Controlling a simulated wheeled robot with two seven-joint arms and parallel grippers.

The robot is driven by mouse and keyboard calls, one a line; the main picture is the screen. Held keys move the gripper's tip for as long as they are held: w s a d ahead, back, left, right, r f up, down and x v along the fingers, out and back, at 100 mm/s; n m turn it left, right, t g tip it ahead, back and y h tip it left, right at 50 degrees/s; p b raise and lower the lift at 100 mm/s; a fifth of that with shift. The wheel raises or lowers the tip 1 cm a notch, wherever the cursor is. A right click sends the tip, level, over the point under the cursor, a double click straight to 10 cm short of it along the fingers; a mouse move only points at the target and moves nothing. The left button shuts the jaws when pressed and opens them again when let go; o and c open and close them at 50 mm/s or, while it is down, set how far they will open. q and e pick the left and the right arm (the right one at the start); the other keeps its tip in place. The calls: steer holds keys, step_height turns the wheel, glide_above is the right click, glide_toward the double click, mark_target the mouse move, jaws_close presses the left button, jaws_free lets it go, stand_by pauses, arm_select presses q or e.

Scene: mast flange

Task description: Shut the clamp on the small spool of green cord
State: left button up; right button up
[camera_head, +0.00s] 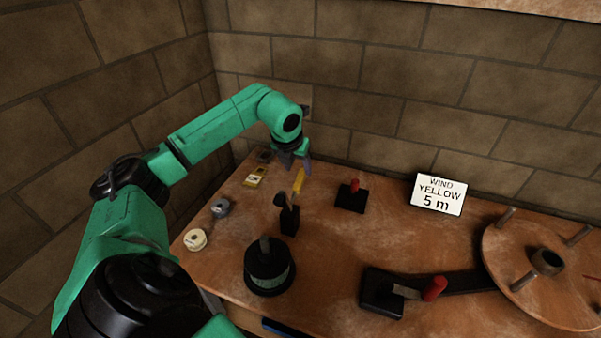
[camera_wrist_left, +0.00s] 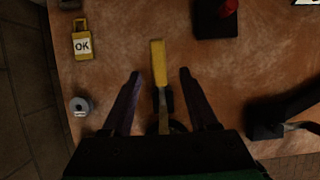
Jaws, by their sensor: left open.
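The small spool (camera_head: 283,274) is a dark round drum with a dull green band, near the table's front left. Just behind it stands a black clamp (camera_head: 289,222) with a metal lever ending in a yellow handle (camera_head: 299,183), tilted up and away from the spool. My left gripper (camera_head: 294,160) is open just above the yellow handle. In the left wrist view, the handle (camera_wrist_left: 158,63) lies between the two spread fingers (camera_wrist_left: 160,74), apart from both. The spool is mostly hidden behind the gripper body there. My right gripper is not in view.
A red-handled black block (camera_head: 350,198) and a sign reading "WIND YELLOW 5 m" (camera_head: 437,194) stand at the back. A red-handled lever (camera_head: 434,288) and a large pegged reel (camera_head: 510,255) are at right. A yellow OK tag (camera_head: 254,180), grey roll (camera_head: 220,208) and white roll (camera_head: 196,240) lie left.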

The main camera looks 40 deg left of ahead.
mark_target(300, 176)
arm_select(q)
steer(key=p+x, duration=0.1)
steer(key=x, duration=0.5)
steer(key=shift+w+a+f, duration=0.1)
steer(key=shift+w+a, duration=0.15)
steer(key=shift+w, duration=0.05)
steer(key=shift+f, duration=0.3)
steer(key=shift+d, duration=0.1)
jaws_close()
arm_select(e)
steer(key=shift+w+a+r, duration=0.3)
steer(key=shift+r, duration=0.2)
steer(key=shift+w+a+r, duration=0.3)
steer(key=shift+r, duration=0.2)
arm_select(q)
steer(key=shift+r, duration=0.1)
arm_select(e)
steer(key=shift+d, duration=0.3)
